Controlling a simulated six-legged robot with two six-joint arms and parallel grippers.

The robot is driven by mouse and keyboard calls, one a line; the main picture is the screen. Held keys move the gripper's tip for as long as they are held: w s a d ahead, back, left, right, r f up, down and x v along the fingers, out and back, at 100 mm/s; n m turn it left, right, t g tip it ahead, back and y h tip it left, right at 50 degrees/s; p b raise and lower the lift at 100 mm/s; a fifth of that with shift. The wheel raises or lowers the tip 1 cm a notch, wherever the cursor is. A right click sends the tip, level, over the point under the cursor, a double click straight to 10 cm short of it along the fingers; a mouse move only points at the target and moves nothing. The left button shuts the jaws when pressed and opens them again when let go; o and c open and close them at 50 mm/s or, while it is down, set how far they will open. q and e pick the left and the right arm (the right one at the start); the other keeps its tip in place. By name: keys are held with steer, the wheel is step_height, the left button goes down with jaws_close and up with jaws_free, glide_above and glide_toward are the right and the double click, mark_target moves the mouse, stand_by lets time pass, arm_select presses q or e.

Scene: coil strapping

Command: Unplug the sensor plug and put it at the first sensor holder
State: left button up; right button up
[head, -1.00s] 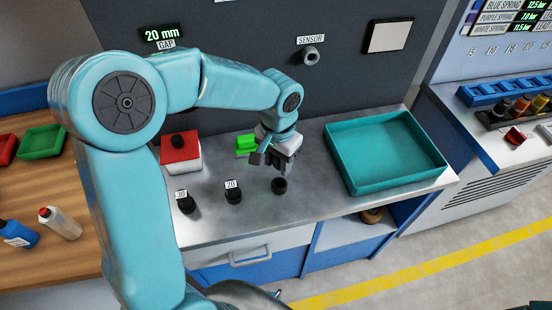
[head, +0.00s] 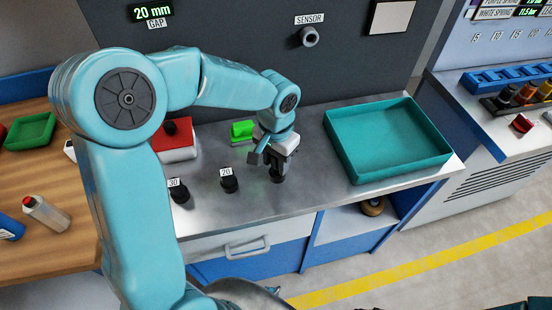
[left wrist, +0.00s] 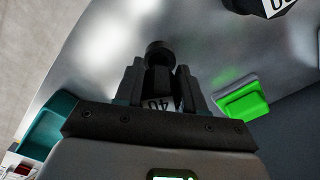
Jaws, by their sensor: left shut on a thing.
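My left gripper (head: 278,168) points down at the bench and is shut on a small black piece (head: 277,178). In the left wrist view the black piece (left wrist: 157,55) stands between the fingers, with a white label that seems to read 40. A grey round fitting with a dark middle (head: 309,37) is on the wall under the SENSOR label. I cannot make out a separate sensor plug there. Black pieces labelled 20 (head: 229,184) and 30 (head: 180,194) stand to the left of the gripper. My right gripper is not in view.
A teal tray (head: 452,158) lies to the right on the metal bench. A green block (head: 242,130) and a red-topped white box (head: 176,140) stand behind the labelled pieces. The wall display (head: 150,11) reads 20 mm. The bench front is clear.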

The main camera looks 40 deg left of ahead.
arm_select(q)
steer(key=shift+f, duration=0.1)
stand_by(0.8)
steer(key=shift+f+b, duration=1.15)
steer(key=shift+r, duration=0.15)
steer(key=shift+r+p, duration=0.85)
steer(key=shift+r, duration=0.1)
steer(key=shift+f, duration=0.2)
steer(key=shift+f+b, duration=0.9)
steer(key=shift+b, duration=0.1)
steer(key=o, duration=1.2)
